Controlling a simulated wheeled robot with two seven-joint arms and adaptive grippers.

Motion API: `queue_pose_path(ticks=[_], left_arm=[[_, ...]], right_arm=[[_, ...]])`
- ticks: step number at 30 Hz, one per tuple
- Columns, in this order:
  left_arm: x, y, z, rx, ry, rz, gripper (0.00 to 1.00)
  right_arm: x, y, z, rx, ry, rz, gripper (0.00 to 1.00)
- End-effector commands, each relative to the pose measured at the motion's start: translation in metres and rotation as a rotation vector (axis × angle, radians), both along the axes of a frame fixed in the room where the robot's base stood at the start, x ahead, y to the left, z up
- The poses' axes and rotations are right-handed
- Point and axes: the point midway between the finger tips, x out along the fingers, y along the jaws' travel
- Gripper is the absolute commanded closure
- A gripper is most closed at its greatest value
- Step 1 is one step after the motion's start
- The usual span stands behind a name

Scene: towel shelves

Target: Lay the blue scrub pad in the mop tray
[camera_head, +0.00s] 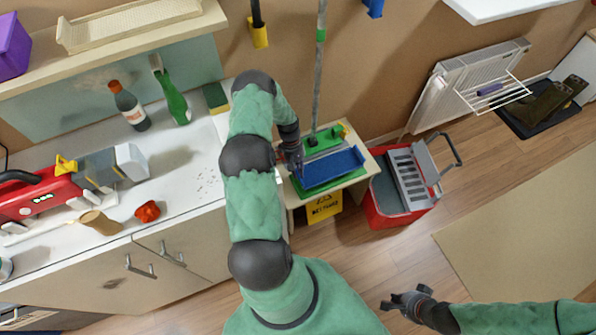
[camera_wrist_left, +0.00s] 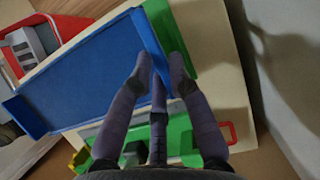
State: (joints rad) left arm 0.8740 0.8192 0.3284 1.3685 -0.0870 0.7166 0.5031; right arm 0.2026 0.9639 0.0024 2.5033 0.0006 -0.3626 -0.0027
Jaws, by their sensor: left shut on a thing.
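The blue scrub pad (camera_head: 333,168) appears as a flat blue panel with turned-up ends, over a green mop tray (camera_head: 322,188) on a small table. The pad fills the upper left of the left wrist view (camera_wrist_left: 85,75), with green tray (camera_wrist_left: 190,25) showing beyond its end. My left gripper (camera_head: 295,165) is at the pad's left end. In the left wrist view its fingers (camera_wrist_left: 160,62) close on either side of that blue end strip. I cannot tell whether the pad's underside touches the tray. My right gripper (camera_head: 405,303) is low over the floor, away from everything; its fingers are unclear.
A red and grey cooler-like box (camera_head: 400,185) stands right of the small table (camera_head: 292,198). A mop pole (camera_head: 319,75) rises behind the tray. A yellow sign (camera_head: 324,207) is below the table front. The counter (camera_head: 190,190) at left holds bottles and tools.

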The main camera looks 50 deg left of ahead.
Motion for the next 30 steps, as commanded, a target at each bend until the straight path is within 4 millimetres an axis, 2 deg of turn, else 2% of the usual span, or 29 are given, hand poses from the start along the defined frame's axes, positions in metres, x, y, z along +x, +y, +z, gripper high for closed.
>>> queue_pose_path(ticks=[8,30], left_arm=[[0.000,0.000,-0.001,0.000,0.000,0.000,1.00],[0.000,0.000,-0.021,-0.001,0.000,0.000,1.00]], right_arm=[[0.000,0.000,-0.001,0.000,0.000,0.000,1.00],[0.000,0.000,-0.016,0.000,0.000,0.000,1.00]])
